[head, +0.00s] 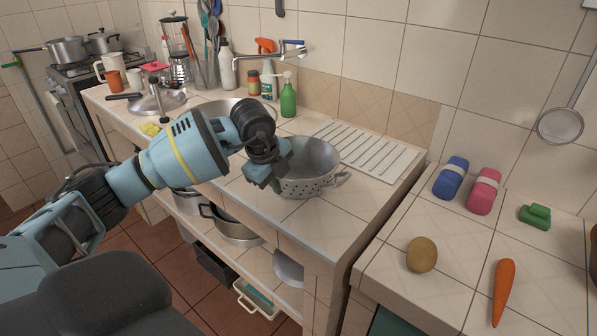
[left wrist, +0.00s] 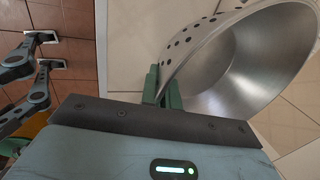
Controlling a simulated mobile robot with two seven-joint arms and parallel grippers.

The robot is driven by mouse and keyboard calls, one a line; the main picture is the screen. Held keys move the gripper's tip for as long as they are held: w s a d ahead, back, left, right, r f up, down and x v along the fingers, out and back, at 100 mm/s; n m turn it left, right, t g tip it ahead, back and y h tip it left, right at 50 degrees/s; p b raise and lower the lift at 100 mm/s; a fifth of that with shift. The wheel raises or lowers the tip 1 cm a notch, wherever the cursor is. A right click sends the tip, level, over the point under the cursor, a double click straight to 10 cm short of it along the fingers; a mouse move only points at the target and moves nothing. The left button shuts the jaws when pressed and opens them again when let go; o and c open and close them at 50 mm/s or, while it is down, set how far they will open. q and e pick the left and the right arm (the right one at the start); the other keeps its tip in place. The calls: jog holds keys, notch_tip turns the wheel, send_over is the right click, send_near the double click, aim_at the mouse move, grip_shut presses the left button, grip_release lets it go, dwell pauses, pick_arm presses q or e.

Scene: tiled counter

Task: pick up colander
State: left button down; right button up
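The metal colander (head: 308,172) is at the sink counter's front right, beside the ribbed drainboard, bowl opening upward. Its holes and bright inside fill the upper right of the left wrist view (left wrist: 245,60). My left gripper (head: 268,172) reaches its left side from the left. In the left wrist view the green fingers (left wrist: 162,88) are close together, with the colander's wall between them. Whether the colander's base touches the counter is hard to tell. My right gripper is in neither view.
The ribbed drainboard (head: 368,150) lies behind the colander. A green soap bottle (head: 288,100) and the faucet (head: 292,50) stand at the back. A potato (head: 421,254), a carrot (head: 503,292) and sponges lie on the right counter, across a gap.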

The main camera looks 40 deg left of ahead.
pick_arm(q)
jog(key=shift+f, duration=0.1)
jog(key=shift+r, duration=0.45)
jog(key=v, duration=0.2)
jog(key=shift+s+d+r, duration=0.15)
jog(key=shift+r, duration=0.15)
jog(key=s+d, duration=0.3)
jog(key=s, duration=0.4)
jog(key=s+d+r+b, duration=0.1)
jog(key=s+d, duration=0.2)
jog(key=s, duration=0.4)
jog(key=shift+r, duration=0.3)
